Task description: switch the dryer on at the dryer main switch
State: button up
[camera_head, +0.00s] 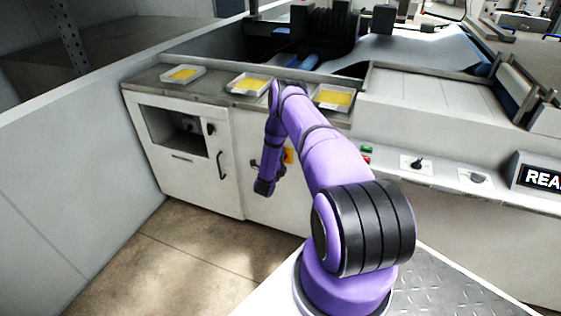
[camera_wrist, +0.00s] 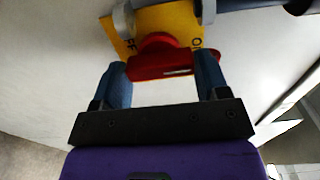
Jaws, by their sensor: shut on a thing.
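The dryer main switch is a red rotary handle (camera_wrist: 160,62) on a yellow plate (camera_wrist: 163,22), seen close up in the wrist view. Parts of black lettering show on the plate, "FF" at the left and "O" at the right. My gripper (camera_wrist: 163,66) has one finger at each end of the red handle and is shut on it. The handle lies roughly crosswise between the fingers. In the head view a bit of the yellow plate (camera_head: 288,156) shows on the cabinet front; my arm hides the red handle and the fingers.
A white cabinet door (camera_head: 224,180) with a black handle is left of my arm. Trays with yellow contents (camera_head: 183,76) stand on the ledge above. Right of my arm are small red and green buttons (camera_head: 366,153), a black knob (camera_head: 418,163) and a display (camera_head: 540,178).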

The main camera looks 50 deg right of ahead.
jog(key=shift+a+f, duration=0.1)
jog(key=o, duration=0.9)
jog(key=shift+o, duration=0.2)
jog(key=v, duration=1)
jog(key=shift+s+a, duration=0.2)
jog(key=shift+a, duration=0.1)
